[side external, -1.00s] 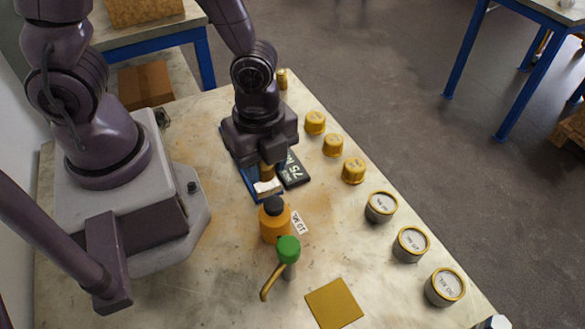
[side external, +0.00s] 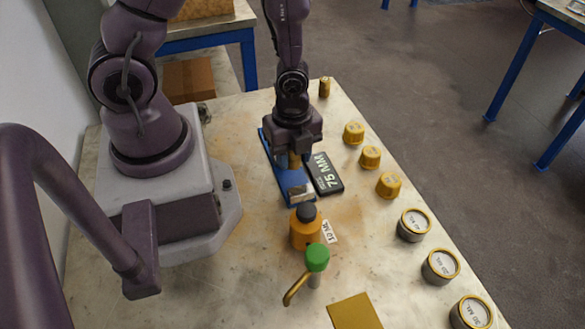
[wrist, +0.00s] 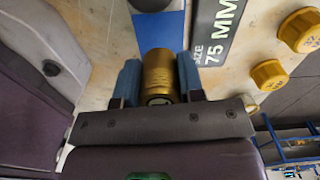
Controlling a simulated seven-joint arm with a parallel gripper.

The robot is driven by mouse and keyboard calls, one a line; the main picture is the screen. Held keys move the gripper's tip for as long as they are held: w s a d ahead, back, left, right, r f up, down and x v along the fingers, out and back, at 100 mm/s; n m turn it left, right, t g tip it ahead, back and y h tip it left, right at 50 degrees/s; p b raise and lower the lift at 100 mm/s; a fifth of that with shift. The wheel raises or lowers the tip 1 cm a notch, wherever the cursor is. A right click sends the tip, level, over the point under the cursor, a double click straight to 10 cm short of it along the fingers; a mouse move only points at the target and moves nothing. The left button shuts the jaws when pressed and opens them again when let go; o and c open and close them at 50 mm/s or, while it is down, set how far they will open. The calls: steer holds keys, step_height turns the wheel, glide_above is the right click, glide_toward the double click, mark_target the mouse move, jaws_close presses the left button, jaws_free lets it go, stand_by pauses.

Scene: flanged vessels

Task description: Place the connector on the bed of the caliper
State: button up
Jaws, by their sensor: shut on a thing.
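The connector is a brass cylinder (side external: 294,160). It also shows in the wrist view (wrist: 158,74), clamped upright between two blue-grey fingers. My gripper (wrist: 159,82) is shut on it; in the side view my gripper (side external: 294,150) points down over the caliper. The caliper has a long blue bed (side external: 284,180) with a pale metal block (side external: 301,193) at its near end. In the wrist view the blue bed (wrist: 158,26) extends beyond the connector, with a metal part at the top edge. I cannot tell whether the connector touches the bed.
A dark "75 MM" size plate (side external: 325,174) lies right of the caliper. An orange bottle (side external: 305,232) and a green-topped fitting (side external: 317,258) stand near its close end. Several brass caps and round labelled tins (side external: 413,225) line the right table edge. A yellow square plate (side external: 354,312) lies at front.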

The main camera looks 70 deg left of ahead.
steer(key=shift+f, duration=2.1)
steer(key=o, duration=1)
steer(key=shift+f, duration=0.15)
step_height(320, 180, up, 12)
steer(key=shift+r, duration=0.1)
steer(key=shift+w+a+r, duration=0.1)
steer(key=shift+r, duration=0.2)
step_height(320, 180, up, 11)
steer(key=n+t+y, duration=0.1)
steer(key=n+t, duration=0.2)
steer(key=n, duration=0.5)
step_height(320, 180, up, 10)
steer(key=n+t+h, duration=0.1)
steer(key=n+t, duration=0.2)
steer(key=n, duration=0.6)
glide_above(292, 178)
steer(key=s, duration=0.3)
steer(key=shift+s+d, duration=0.15)
steer(key=shift+d, duration=0.05)
